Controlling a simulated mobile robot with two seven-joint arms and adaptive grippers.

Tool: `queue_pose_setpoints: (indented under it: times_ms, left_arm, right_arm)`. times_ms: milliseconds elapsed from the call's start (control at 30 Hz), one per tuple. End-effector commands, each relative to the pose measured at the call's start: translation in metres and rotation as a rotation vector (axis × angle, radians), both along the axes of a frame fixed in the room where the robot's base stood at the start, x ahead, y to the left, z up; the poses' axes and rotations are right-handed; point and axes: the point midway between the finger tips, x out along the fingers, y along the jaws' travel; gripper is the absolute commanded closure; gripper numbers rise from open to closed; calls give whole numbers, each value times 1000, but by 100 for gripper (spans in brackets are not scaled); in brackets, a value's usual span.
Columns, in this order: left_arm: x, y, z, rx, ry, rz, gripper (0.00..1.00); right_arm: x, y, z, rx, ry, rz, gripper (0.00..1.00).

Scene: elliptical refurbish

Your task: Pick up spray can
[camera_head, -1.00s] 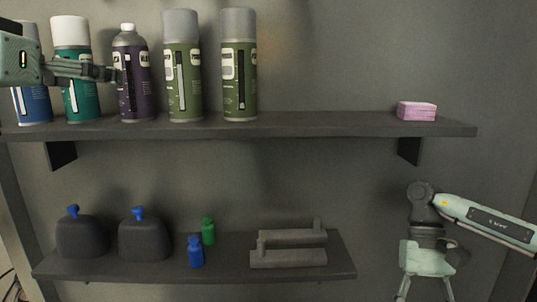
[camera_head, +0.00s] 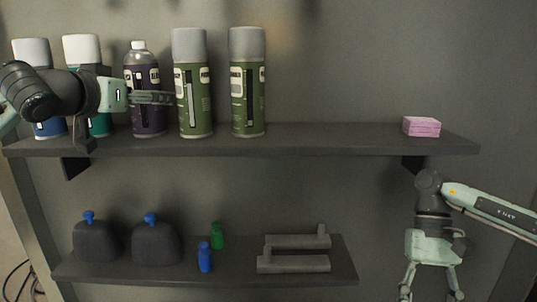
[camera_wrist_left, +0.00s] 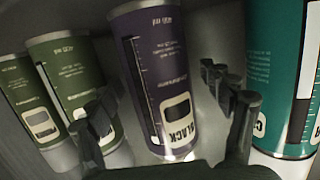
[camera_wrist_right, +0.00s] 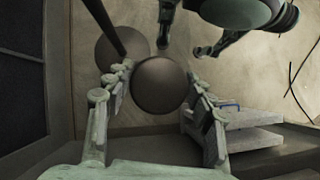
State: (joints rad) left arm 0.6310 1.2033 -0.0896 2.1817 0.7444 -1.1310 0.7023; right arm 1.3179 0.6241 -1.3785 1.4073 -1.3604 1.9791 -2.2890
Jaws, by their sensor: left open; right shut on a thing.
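A purple spray can (camera_head: 145,72) with a white cap stands on the upper shelf. Blue (camera_head: 45,128), teal (camera_head: 100,125) and two green cans (camera_head: 193,110) (camera_head: 248,105) with grey or white caps stand beside it. My left gripper (camera_head: 152,97) is open at the purple can's mid-height. In the left wrist view the purple can (camera_wrist_left: 165,60) is between the open fingers (camera_wrist_left: 165,115), with gaps on both sides. My right gripper (camera_head: 432,285) hangs low at the right; in the right wrist view a dark round thing (camera_wrist_right: 160,86) is between its fingers (camera_wrist_right: 160,100).
The upper shelf (camera_head: 340,143) is bare between the right green can and a pink block (camera_head: 421,127). The lower shelf (camera_head: 345,262) holds two dark bottles (camera_head: 95,241) (camera_head: 155,244), small blue (camera_head: 205,258) and green (camera_head: 217,237) bottles and grey trowel-like tools (camera_head: 293,263).

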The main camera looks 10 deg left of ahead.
Motion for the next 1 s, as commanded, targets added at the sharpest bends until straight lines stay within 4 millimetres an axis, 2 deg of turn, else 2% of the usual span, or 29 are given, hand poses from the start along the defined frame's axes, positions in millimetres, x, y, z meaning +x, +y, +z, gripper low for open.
queue_pose_setpoints:
  times_ms: [233,700,1000]
  left_arm:
    - [1,0,0,1,-2,1,21]
    - [1,0,0,1,-1,1,79]
    - [0,0,3,1,-6,1,80]
  right_arm:
    - [0,0,0,0,0,0,57]
    - [0,0,0,0,0,0,57]
    - [0,0,0,0,0,0,57]
